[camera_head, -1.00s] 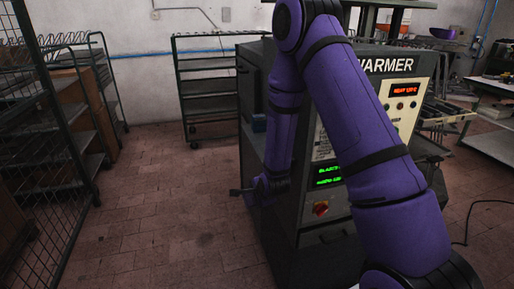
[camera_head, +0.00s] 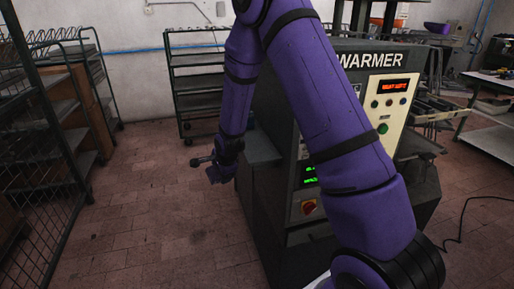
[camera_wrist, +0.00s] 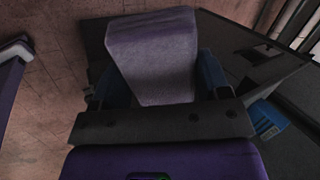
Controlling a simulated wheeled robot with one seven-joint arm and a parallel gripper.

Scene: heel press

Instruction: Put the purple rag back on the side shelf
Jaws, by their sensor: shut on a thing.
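The purple rag (camera_wrist: 155,50) fills the top middle of the wrist view, pale and greyish-purple in the light. My gripper (camera_wrist: 163,80) is shut on it, with a blue finger at each side of the rag. In the head view my gripper (camera_head: 213,170) hangs low, just left of the warmer machine. The side shelf (camera_head: 263,150) is a grey ledge on the machine's left side, partly hidden by my arm. My gripper is left of this ledge and looks about level with it or slightly lower. The rag cannot be told clearly from my purple wrist there.
The warmer machine (camera_head: 385,165) stands at right of centre, behind my arm. A blue object (camera_wrist: 266,118) shows by the dark surface in the wrist view. An empty rack (camera_head: 195,85) stands at the back wall, and a wire-sided rack (camera_head: 35,170) at left. Floor between is clear.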

